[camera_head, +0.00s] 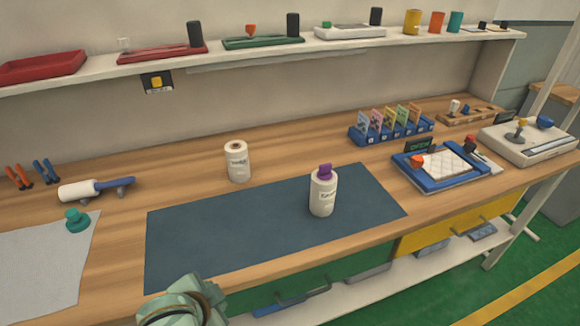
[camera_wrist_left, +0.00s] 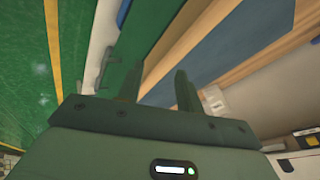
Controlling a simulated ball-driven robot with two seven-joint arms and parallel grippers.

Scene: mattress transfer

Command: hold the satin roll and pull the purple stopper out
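A white roll (camera_head: 323,197) with dark lettering stands upright on the dark blue mat (camera_head: 220,232), right of the mat's middle. The purple stopper (camera_head: 325,170) sits in its top. I cannot read clearly whether the label says satin. In the left wrist view, my left gripper (camera_wrist_left: 159,80) has its two fingers apart with nothing between them, and the blue mat and bench edge lie beyond. In the head view, a pale green part of my own arm shows at the bottom edge, away from the roll. My right gripper is not in view.
A second white roll (camera_head: 237,163) without a purple stopper stands behind the mat. A lint roller (camera_head: 95,188), a green knob (camera_head: 76,220) and a grey cloth (camera_head: 40,265) lie left. A blue card rack (camera_head: 390,134) and a blue-framed tray (camera_head: 407,178) are right. The mat's left half is clear.

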